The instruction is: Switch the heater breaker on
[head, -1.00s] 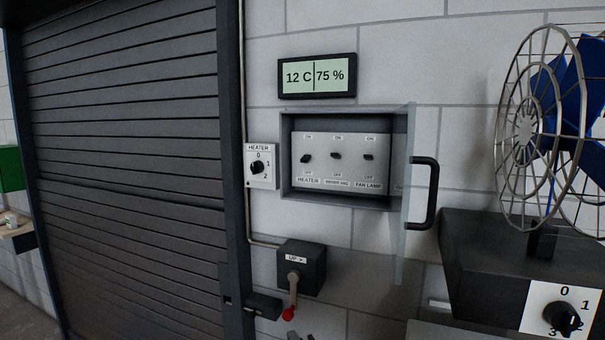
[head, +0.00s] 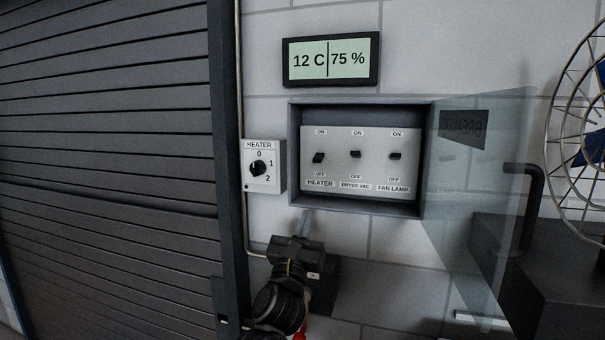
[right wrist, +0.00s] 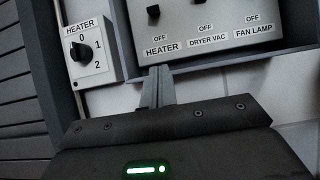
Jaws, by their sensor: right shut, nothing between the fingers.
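The heater breaker (head: 318,158) is the left of three black toggles in the open breaker box (head: 296,150). It sits lower, nearer OFF, than the other two. It also shows in the right wrist view (right wrist: 153,11), at the top above its HEATER label. My right gripper (head: 306,216) is shut and empty, its tips just below the box's lower left edge. In the right wrist view the closed fingers (right wrist: 160,75) point up toward the HEATER label, apart from the toggle as far as I can tell. My left gripper is not in view.
My right arm partly hides a dark switch box (head: 325,285). A fan (head: 580,130) stands far right.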

